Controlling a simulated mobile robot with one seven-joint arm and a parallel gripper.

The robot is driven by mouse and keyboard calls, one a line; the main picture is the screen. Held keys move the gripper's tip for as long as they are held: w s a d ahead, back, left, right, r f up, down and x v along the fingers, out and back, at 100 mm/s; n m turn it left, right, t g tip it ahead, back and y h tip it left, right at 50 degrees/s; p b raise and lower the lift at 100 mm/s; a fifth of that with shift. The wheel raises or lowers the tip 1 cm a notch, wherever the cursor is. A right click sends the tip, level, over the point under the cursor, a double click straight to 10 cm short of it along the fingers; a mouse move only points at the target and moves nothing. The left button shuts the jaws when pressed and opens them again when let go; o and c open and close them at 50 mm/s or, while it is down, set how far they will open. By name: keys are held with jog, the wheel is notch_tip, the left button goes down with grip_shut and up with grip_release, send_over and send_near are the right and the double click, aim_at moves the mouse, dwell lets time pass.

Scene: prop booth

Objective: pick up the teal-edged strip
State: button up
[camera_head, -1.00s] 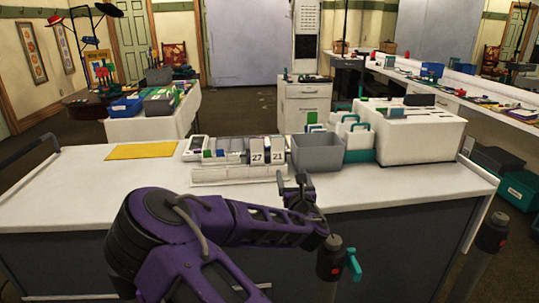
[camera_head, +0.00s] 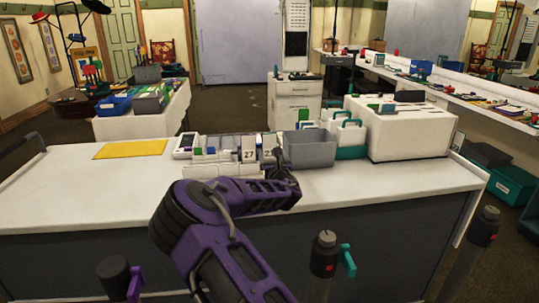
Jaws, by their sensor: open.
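A white rack (camera_head: 225,171) stands on the white counter and holds several upright cards or strips, one marked 27 (camera_head: 248,154). Small green and blue edges show among them. I cannot tell which piece is the teal-edged strip; it is too small to make out or hidden. My gripper (camera_head: 278,169) is at the right end of this rack, in front of it in the picture, beside the grey bin. It is open and I see nothing held. The gripper hides part of the rack's right end, and its fingertips are hard to make out.
A grey bin (camera_head: 308,150) stands right of the rack, with white and teal holders (camera_head: 348,137) and a white box (camera_head: 411,136) beyond. A yellow sheet (camera_head: 131,149) lies left. Posts (camera_head: 325,256) stand before the counter. The counter's left front is clear.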

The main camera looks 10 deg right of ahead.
aim_at(270, 150)
jog(key=shift+w+a, duration=0.1)
jog(key=shift+w, duration=2.05)
jog(key=c, duration=1.1)
